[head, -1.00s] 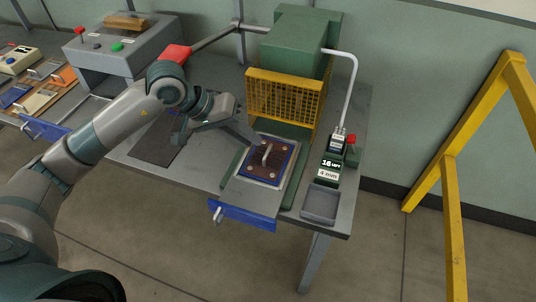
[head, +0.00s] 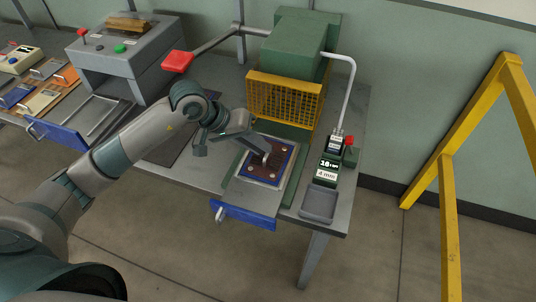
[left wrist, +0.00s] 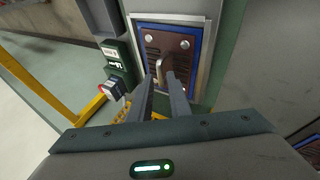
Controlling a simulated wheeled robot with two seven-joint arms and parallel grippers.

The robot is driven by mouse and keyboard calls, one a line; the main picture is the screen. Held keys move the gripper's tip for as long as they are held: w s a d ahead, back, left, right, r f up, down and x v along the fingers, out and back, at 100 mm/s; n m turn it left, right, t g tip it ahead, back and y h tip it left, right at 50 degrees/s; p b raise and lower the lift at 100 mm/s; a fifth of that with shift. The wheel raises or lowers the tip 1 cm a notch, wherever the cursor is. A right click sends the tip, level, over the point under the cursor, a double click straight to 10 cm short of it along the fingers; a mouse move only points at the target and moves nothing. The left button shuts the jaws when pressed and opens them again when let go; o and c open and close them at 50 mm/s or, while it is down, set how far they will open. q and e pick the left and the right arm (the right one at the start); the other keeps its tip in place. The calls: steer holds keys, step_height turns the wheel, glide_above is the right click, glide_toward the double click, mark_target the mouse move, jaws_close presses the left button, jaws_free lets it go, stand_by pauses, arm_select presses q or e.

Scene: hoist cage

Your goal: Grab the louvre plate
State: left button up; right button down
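The louvre plate (head: 260,172) is a dark brown slotted plate with light corner screws and a grey upright handle. It lies in a blue frame on the bench below the yellow guard. In the left wrist view the plate (left wrist: 182,58) shows its slots and its handle (left wrist: 162,66). My left gripper (head: 266,156) is over the plate at the handle. In the left wrist view its fingers (left wrist: 162,80) are apart, with the handle between or just beyond their tips; I cannot tell whether they touch it. My right gripper is out of view.
A green press (head: 295,40) with a yellow mesh guard (head: 285,97) stands behind the plate. A grey tray (head: 319,205) and a small display box (head: 327,168) are to its right. A blue-fronted slide (head: 245,214) juts out in front. A red-topped lever (head: 178,62) is at the left.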

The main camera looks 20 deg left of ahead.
arm_select(q)
steer(key=shift+p+x, duration=0.35)
steer(key=shift+x, duration=0.95)
steer(key=shift+c, duration=0.3)
jaws_close()
steer(key=shift+r, duration=0.1)
